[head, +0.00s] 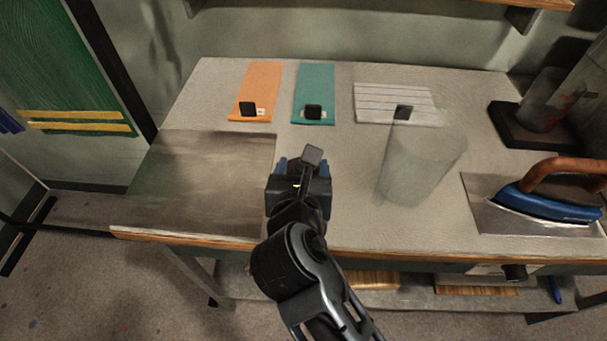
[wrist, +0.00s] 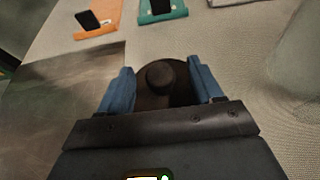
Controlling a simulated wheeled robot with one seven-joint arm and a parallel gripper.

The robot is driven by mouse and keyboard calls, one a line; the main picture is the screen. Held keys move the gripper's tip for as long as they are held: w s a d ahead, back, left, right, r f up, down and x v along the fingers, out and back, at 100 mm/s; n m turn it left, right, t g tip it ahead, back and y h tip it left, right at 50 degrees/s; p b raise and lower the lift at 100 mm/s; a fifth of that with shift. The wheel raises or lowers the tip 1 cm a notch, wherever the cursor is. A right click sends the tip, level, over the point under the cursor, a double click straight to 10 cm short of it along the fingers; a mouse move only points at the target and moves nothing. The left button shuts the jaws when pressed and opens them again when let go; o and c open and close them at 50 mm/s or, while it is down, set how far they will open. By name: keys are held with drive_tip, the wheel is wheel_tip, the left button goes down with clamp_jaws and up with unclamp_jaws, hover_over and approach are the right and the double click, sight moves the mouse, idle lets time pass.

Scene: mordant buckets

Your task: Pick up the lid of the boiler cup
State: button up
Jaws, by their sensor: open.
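A dark round lid (wrist: 152,97) with a raised round knob (wrist: 160,75) shows in the wrist view, between and just beyond my fingers. My gripper (wrist: 160,88) is open, with one blue finger on each side of the knob. I cannot tell whether the fingers touch it. In the head view my gripper (head: 302,167) is over the middle left of the table and hides the lid. Whether a cup is under the lid cannot be seen.
A clear glass vessel (head: 420,165) stands right of my gripper. A blue iron (head: 545,205) rests on a plate at the right. A glass container (head: 545,100) stands on a black base behind it. Orange (head: 260,85), teal (head: 314,85) and striped (head: 375,95) cloths lie at the back.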

drive_tip(key=shift+c, duration=0.2)
drive_tip(key=c, duration=1.1)
